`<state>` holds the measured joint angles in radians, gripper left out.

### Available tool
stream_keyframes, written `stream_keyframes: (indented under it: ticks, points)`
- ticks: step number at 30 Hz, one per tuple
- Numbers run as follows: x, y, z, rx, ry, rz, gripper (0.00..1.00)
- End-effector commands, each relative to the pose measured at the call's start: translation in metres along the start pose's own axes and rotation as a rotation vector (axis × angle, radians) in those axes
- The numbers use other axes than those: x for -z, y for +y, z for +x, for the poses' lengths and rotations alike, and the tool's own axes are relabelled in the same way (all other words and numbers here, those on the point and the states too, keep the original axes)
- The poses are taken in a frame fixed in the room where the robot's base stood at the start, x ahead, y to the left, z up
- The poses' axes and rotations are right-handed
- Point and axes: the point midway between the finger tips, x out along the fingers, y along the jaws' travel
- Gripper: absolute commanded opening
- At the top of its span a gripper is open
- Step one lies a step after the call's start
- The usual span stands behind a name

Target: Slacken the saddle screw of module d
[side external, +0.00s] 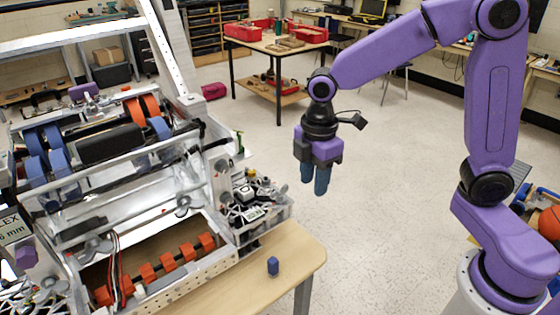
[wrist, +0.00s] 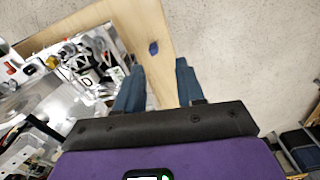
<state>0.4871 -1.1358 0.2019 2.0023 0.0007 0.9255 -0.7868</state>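In the wrist view a white block marked D (wrist: 87,82) sits among small mechanical parts, left of my gripper (wrist: 160,66). I take it to be module d. In the side external view a small white block (side external: 245,193) stands in the cluster at the machine's right end; its letter is not readable there. I cannot make out the saddle screw in either view. My gripper (side external: 314,184) hangs in the air, right of and above that cluster, fingers pointing down. Its two blue fingers are apart with nothing between them touching.
A small blue cylinder (side external: 273,266) stands on the wooden table (side external: 305,245); it shows in the wrist view (wrist: 154,48) too. The big roller machine (side external: 110,145) fills the left, with a tall slanted metal upright (side external: 165,50). Open floor lies right of the table.

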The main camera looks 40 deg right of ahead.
Motion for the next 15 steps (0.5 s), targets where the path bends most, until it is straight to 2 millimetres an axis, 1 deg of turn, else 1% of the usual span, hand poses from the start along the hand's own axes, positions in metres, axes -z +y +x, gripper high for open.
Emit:
stream_keyframes:
  ticks: [1, 3, 6, 9, 12, 15]
  points:
    - [0.004, 0.018, 0.005, 0.003, -0.003, -0.019, 0.38]
    - [0.006, 0.041, 0.011, 0.004, -0.005, -0.054, 0.38]
    - [0.007, 0.072, 0.02, 0.006, -0.006, -0.104, 0.38]
    - [0.005, 0.099, 0.03, 0.007, -0.007, -0.149, 0.38]
    - [0.002, 0.119, 0.037, 0.008, -0.008, -0.185, 0.38]
    - [-0.001, 0.132, 0.042, 0.009, -0.008, -0.21, 0.38]
